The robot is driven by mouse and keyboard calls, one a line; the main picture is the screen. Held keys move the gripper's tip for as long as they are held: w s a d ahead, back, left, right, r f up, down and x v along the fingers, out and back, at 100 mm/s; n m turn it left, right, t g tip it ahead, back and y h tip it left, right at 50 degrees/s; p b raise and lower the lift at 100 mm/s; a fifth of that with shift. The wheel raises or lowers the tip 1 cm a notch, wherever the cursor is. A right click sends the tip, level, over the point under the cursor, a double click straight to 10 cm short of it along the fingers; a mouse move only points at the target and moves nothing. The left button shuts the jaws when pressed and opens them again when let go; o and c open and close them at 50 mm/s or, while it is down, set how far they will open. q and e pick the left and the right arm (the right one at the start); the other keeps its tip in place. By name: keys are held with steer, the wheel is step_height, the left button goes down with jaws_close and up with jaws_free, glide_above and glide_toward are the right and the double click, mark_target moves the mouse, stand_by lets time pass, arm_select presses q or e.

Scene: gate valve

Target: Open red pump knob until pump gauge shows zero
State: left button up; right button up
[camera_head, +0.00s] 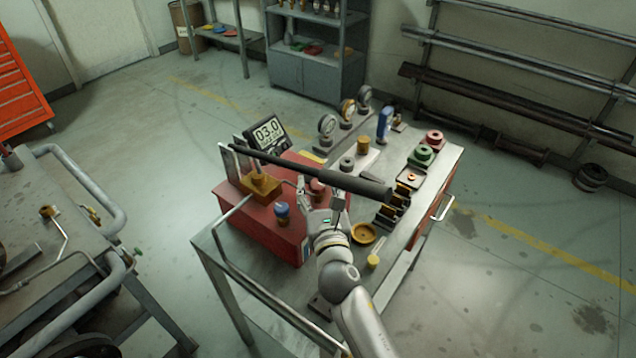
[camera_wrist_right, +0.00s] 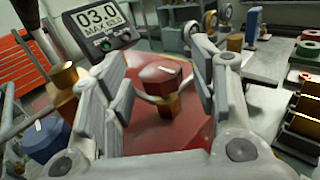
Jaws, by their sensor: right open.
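The pump is a red box (camera_head: 262,232) on the workbench. Its digital gauge (camera_head: 267,133) reads 03.0, and it also shows in the right wrist view (camera_wrist_right: 97,20). The red knob (camera_wrist_right: 160,76) sits on a brass stem (camera_wrist_right: 165,104) on the pump's top. In the head view the knob (camera_head: 317,186) is partly hidden by my right gripper (camera_head: 320,200). My right gripper is open, and in the wrist view the knob shows between its spread fingers, which appear clear of it. My left gripper is in neither view.
A long black lever (camera_head: 330,176) crosses above the pump. A blue knob (camera_head: 282,211) stands on the pump's near side. Round gauges (camera_head: 327,130), a yellow dish (camera_head: 363,234) and coloured valve parts (camera_head: 420,156) occupy the bench. A cart (camera_head: 50,250) stands at the left.

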steer(key=shift+w+a, duration=0.15)
steer(key=shift+w, duration=0.65)
steer(key=shift+c, duration=0.2)
